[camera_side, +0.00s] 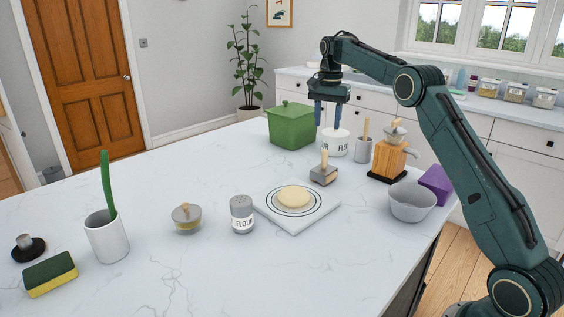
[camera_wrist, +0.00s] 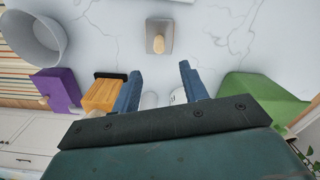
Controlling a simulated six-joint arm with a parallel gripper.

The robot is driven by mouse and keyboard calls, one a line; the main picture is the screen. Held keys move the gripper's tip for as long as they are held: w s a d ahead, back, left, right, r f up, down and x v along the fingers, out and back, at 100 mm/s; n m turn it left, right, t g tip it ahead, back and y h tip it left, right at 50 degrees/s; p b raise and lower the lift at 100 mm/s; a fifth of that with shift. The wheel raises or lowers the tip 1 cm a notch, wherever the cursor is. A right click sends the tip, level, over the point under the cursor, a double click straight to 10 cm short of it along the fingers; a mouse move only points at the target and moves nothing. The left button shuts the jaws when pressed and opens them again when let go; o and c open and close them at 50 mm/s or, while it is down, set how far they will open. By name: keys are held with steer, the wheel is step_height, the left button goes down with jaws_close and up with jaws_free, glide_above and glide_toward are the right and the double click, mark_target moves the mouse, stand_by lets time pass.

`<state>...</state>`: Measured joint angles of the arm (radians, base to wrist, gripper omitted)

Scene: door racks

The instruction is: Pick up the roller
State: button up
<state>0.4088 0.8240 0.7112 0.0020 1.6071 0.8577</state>
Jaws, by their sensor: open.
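A small grey block with an upright wooden handle (camera_side: 323,172) stands on the white counter behind the dough board. It may be the roller; I cannot tell for sure, and no plain rolling-pin shape shows. It also shows in the wrist view (camera_wrist: 159,40), at top centre, beyond the fingertips. My gripper (camera_side: 328,121) is open and points down at the white flour canister (camera_side: 334,146), behind and above the block. In the wrist view the two blue fingers of my gripper (camera_wrist: 160,70) are apart, with no object held between them.
A green box (camera_side: 291,127) stands left of the canister. A grey cup (camera_side: 363,150), wooden grinder (camera_side: 388,162), grey bowl (camera_side: 412,204) and purple block (camera_side: 436,182) stand right. A dough board (camera_side: 297,222) and flour shaker (camera_side: 242,216) are in front.

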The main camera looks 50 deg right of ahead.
mark_target(325, 150)
steer(key=shift+f, duration=3.45)
steer(key=shift+s+a+f, duration=0.1)
steer(key=shift+f, duration=2.5)
steer(key=shift+r, duration=0.1)
jaws_close()
